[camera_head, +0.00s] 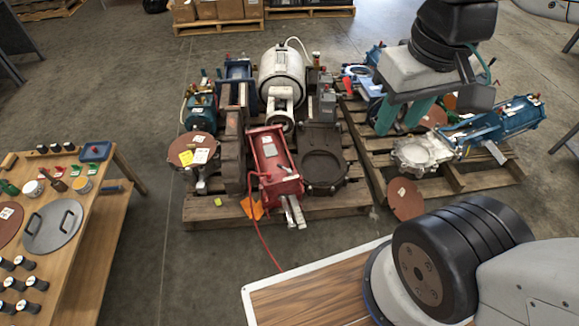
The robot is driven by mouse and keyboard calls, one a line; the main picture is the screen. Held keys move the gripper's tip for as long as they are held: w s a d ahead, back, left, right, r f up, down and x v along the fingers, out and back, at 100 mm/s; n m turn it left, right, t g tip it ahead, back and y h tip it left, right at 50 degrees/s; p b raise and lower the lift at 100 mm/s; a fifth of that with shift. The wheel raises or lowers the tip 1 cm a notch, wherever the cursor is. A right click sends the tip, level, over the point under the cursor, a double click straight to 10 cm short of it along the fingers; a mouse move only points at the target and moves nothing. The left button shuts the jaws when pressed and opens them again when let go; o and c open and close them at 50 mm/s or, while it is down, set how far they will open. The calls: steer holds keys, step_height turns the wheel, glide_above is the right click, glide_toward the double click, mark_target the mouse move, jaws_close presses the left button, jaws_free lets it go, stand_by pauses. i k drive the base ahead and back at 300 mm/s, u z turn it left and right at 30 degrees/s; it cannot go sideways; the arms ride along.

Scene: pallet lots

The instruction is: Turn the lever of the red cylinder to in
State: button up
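The red cylinder (272,158) lies near the front of the left pallet, tilted slightly in the picture. Silver metal bars stick out at its near end, and a thin red hose runs from it down to the floor. I cannot tell which part is its lever or how that lever is set. The end of my arm (440,55) is at the upper right, over the right pallet and well apart from the red cylinder.
The left pallet (330,205) is crowded with a white cylinder (282,72), a brown flanged valve (322,165) and a tagged brown disc (192,150). The right pallet (490,180) holds blue actuators. A wooden table (85,225) stands at left. Floor between table and pallet is clear.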

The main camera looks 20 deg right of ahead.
mark_target(290, 172)
steer(key=z, duration=0.85)
steer(key=i, duration=0.5)
steer(key=u, duration=1.05)
